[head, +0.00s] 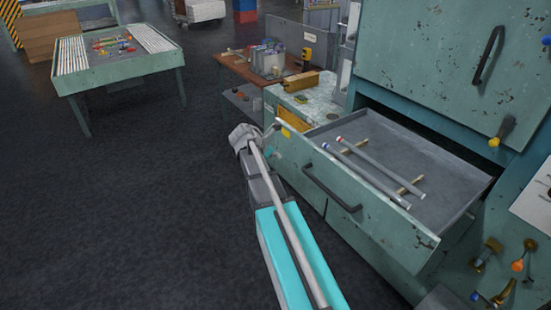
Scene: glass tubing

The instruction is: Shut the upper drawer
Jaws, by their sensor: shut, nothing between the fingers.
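A green, chipped-paint drawer (300,160) stands pulled out of the large green cabinet (420,75) on the right, taken here as the upper drawer. Its front carries a dark bar handle (331,189). Inside it, two grey tubes, one with a blue end (355,168) and one with a red end (372,168), lie across two thin wooden strips. My gripper (266,131) is at the left end of the drawer front, close to its upper corner. It is shut and empty. Its fingers are small and partly hidden, and I cannot tell whether they touch the drawer.
A green work table (118,66) with rods stands at the far left. A brown bench (262,68) and a pale worktop (318,100) stand behind the drawer. Valves with coloured knobs (518,266) stick out at the lower right. The dark floor at left is clear.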

